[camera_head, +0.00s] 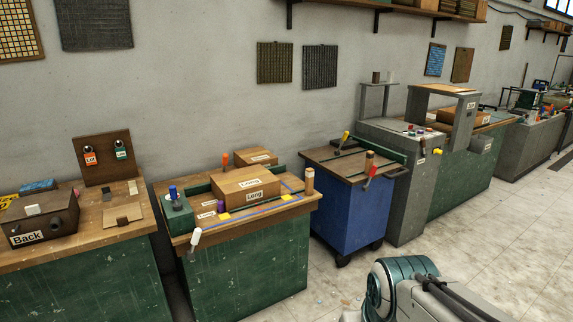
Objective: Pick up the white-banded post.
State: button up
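A short, light-wood post (309,182) stands upright at the right corner of the middle green bench's wooden top. It has a pale band near its upper end and looks like the white-banded post. A rounded teal and white part of my own body shows at the bottom right, apart from both posts. My gripper is not in view.
The blue cart (347,212) carries a red-handled lever (372,172). Pale tiled floor (480,225) is open at the right.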

aim_at(309, 173)
jog(key=u, duration=0.3)
jog(key=i, duration=2.35)
jog(key=z, duration=1)
jog(key=i, duration=0.75)
jog(key=z, duration=0.6)
